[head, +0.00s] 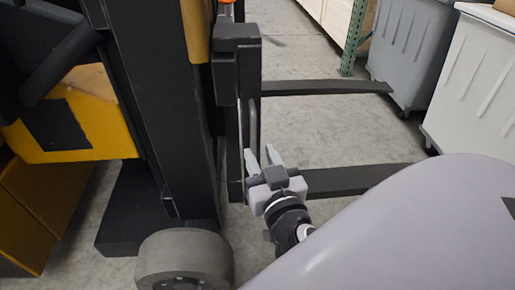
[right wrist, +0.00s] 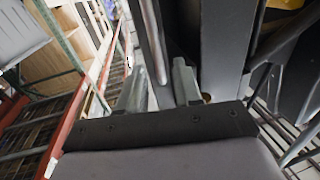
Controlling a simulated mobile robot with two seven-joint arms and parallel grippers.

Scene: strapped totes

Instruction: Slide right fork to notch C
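Two dark forks stick out to the right from the forklift's black carriage (head: 236,80) in the head view. The nearer fork (head: 365,178) is low, partly behind my right gripper and arm; the farther fork (head: 325,87) lies beyond it. My right gripper (head: 262,155) is by the foot of the carriage, at the nearer fork's root. Its two fingers point up and stand apart. In the right wrist view the fingers (right wrist: 158,80) are also apart, with a silvery upright bar (right wrist: 152,45) just beyond them. I cannot tell whether they touch it. No notch letters are readable. My left gripper is out of view.
The forklift's black mast (head: 165,100), yellow body (head: 85,125) and grey wheel (head: 185,258) crowd the left. Grey (head: 412,50) and white (head: 475,80) bins stand at right, near a green rack post (head: 355,35). Bare concrete floor (head: 310,125) shows between the forks.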

